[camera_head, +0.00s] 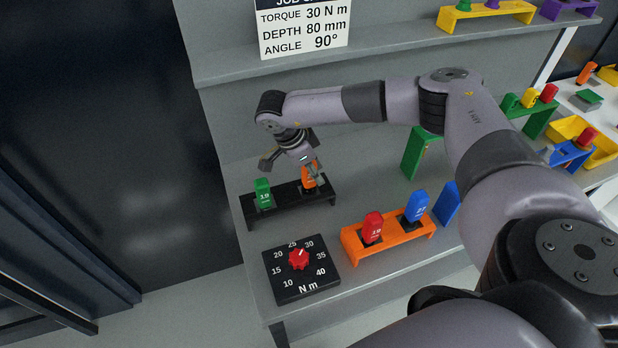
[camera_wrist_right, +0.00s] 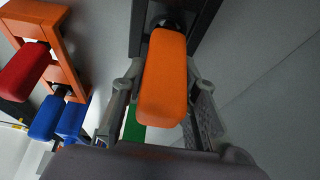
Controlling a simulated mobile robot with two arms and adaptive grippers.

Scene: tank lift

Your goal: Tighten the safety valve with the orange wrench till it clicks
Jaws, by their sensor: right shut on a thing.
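The orange wrench (camera_head: 309,178) stands by its handle in the right slot of a black rack (camera_head: 290,203) on the grey bench. My right gripper (camera_head: 307,166) reaches down from above and is shut on the orange handle. In the right wrist view the orange handle (camera_wrist_right: 164,80) lies between the two fingers, with the black rack (camera_wrist_right: 140,30) at its far end. The gripper partly hides the wrench in the head view. The safety valve is not in view. My left gripper is not in view.
A green tool (camera_head: 263,193) stands in the same rack, left of the wrench. A torque dial (camera_head: 320,277) has its red knob (camera_head: 299,259) turned towards 30. An orange rack (camera_head: 395,244) holds red and blue tools. A sign (camera_head: 303,30) reads 30 N m, 80 mm, 90°.

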